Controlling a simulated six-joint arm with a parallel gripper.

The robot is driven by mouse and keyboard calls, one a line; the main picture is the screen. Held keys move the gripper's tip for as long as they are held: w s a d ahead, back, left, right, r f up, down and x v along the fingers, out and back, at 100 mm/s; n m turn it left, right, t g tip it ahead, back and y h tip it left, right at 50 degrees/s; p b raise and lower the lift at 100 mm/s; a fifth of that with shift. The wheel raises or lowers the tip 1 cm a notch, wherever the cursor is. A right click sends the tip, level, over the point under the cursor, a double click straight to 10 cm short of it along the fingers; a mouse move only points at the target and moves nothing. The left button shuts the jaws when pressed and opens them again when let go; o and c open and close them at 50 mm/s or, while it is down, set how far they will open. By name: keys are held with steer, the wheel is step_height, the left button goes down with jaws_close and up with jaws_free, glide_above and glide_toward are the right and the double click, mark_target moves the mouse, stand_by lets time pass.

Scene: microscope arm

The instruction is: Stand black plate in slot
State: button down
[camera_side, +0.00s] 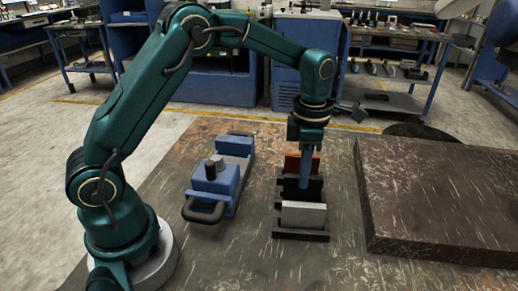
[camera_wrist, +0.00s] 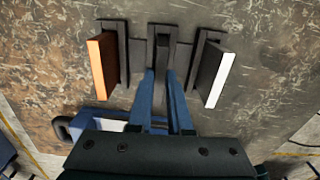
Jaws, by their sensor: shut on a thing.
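A dark slotted rack (camera_side: 301,236) stands on the table, and it also shows in the wrist view (camera_wrist: 123,40). An orange plate (camera_side: 291,163) stands at its far end, at left in the wrist view (camera_wrist: 103,66). A white-faced plate (camera_side: 303,215) stands at the near end, at right in the wrist view (camera_wrist: 218,78). The black plate (camera_side: 313,190) is between them, upright at the middle slot. My gripper (camera_side: 305,182) points down with its blue fingers shut on the black plate. The fingers (camera_wrist: 160,78) hide part of it, and I cannot tell whether its lower edge is fully seated.
A blue device with black handles (camera_side: 218,178) stands left of the rack. A thick dark slab (camera_side: 440,200) lies to the right. The table (camera_side: 255,262) is clear in front. Benches and cabinets stand in the background.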

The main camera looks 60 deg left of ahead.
steer(key=shift+f, duration=0.1)
steer(key=c, duration=0.8)
jaws_free()
steer(key=shift+c, duration=0.2)
steer(key=s+r+m+t, duration=0.1)
steer(key=s+r+m, duration=0.15)
steer(key=r, duration=0.55)
steer(key=s+r+m, duration=0.1)
steer(key=r+m, duration=0.3)
steer(key=r, duration=0.3)
steer(key=s+f+m+t, duration=0.2)
steer(key=s+m, duration=0.5)
steer(key=m, duration=0.3)
steer(key=s+a+f+m+t, duration=0.1)
steer(key=s+f+m+t, duration=0.1)
steer(key=s+m, duration=0.5)
steer(key=f+m, duration=0.1)
steer(key=m, duration=0.3)
steer(key=shift+s+f+t, duration=0.15)
steer(key=shift+s+t, duration=0.1)
steer(key=shift+t, duration=0.05)
